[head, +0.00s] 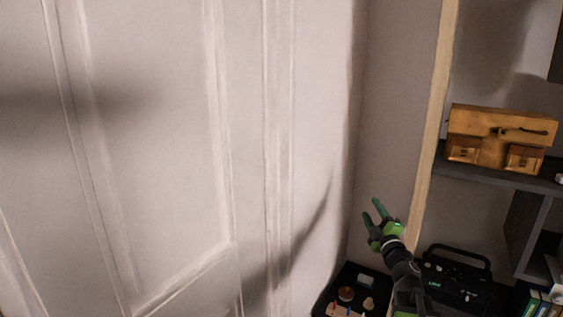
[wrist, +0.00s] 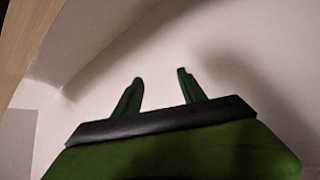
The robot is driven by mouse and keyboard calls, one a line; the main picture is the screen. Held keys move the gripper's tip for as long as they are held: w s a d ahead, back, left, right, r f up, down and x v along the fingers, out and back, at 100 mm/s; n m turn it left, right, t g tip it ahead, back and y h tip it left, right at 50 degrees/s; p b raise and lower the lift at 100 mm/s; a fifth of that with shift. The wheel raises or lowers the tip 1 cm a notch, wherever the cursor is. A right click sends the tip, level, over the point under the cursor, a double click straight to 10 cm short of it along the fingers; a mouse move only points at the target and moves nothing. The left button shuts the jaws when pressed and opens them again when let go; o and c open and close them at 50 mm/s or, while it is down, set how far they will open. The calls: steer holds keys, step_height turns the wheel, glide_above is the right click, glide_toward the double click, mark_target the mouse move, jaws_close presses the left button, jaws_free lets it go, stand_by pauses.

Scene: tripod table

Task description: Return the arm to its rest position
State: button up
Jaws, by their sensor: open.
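My gripper (head: 371,212) is at the lower right of the head view, raised in front of the pale wall and left of the wooden post. Its two green fingers are spread apart with nothing between them. In the wrist view my gripper (wrist: 159,84) also shows open and empty, with a pale wall surface beyond the fingertips. My black and green arm runs down from it to the bottom edge of the head view.
A white panelled door (head: 160,130) fills the left. A wooden post (head: 432,110) stands close right of my gripper. A shelf (head: 480,173) holds a brown case (head: 500,135). Below are a black device (head: 455,280) and a dark tray (head: 322,303) with small items.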

steer(key=w+a+f+m+g+h+p, duration=0.1)
steer(key=w+a+f+m+g+h, duration=0.1)
steer(key=a+f+m+g+h, duration=0.35)
steer(key=s+a+f+m+g+y, duration=0.1)
steer(key=s+a+f+m+g, duration=0.1)
steer(key=s+a+f+m, duration=0.3)
steer(key=s+a+f+m+g, duration=0.1)
steer(key=a+f+g, duration=0.15)
steer(key=f, duration=0.45)
steer(key=s+a+f+m+g+y, duration=0.1)
steer(key=s+f+g, duration=0.3)
steer(key=s, duration=0.5)
steer(key=s+a+f+m+g+y, duration=0.2)
steer(key=s+a+f+g, duration=0.2)
steer(key=s, duration=0.5)
steer(key=shift+s+f+g, duration=0.35)
steer(key=shift+f+g, duration=0.35)
steer(key=shift+g, duration=0.5)
